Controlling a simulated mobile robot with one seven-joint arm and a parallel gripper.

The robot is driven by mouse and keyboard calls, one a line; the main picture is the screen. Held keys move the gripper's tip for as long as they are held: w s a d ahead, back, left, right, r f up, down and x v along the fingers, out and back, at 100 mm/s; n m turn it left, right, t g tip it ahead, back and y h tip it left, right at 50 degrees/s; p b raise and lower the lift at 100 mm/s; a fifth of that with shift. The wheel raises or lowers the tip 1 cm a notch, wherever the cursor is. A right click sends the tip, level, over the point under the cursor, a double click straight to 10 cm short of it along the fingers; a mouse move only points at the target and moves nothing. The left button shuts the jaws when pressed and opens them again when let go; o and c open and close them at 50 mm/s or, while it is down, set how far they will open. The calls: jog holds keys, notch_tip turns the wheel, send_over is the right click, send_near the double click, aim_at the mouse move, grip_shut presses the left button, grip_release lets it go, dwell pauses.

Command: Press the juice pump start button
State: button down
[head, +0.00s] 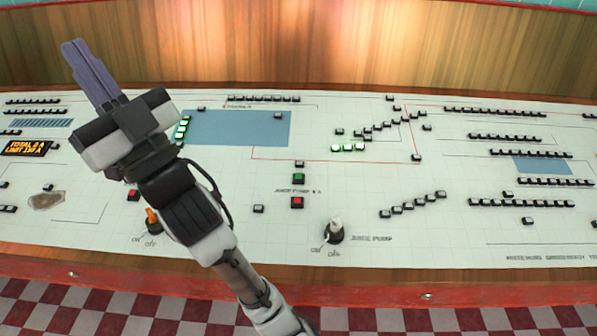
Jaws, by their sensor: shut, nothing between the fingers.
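A green button (298,179) sits on the white control panel (370,185), just above lettering that reads as juice pump. A red button (297,202) is just below that lettering. A pale-handled rotary switch (335,231) with ON and OFF marks stands lower right, labelled juice pump. My gripper (72,46) is shut and empty at the upper left, raised in front of the wooden back wall. It is well to the left of the green button and above it in the picture. My forearm passes left of these buttons and does not cover them.
An orange-handled switch (152,220) and another red button (133,194) lie beside my arm. Rows of small dark buttons (521,203) spread across the panel. An amber display (26,148) is at the left. The wooden wall (400,45) rises behind the panel.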

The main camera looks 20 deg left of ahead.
jog(key=w+f+m+t+h+p, duration=0.25)
jog(key=w+f+m+h, duration=0.45)
jog(key=w, duration=0.4)
jog(key=w+f+m+t+h+p, duration=0.1)
jog(key=w+f+m+t+h, duration=0.3)
jog(key=w+m, duration=0.6)
jog(key=w+d+f+m+g+h+p, duration=0.1)
jog(key=w+d+f+m+g+h, duration=0.2)
jog(key=d+f+m, duration=0.3)
jog(key=w+d+f+m+g+h+p, duration=0.2)
jog(key=w+d+f+m+h, duration=0.3)
jog(key=d+f, duration=0.4)
notch_tip(320, 180, down, 2)
jog(key=shift+d+f+m+g+h, duration=0.25)
jog(key=shift+m+g+h, duration=0.35)
jog(key=shift+m, duration=0.5)
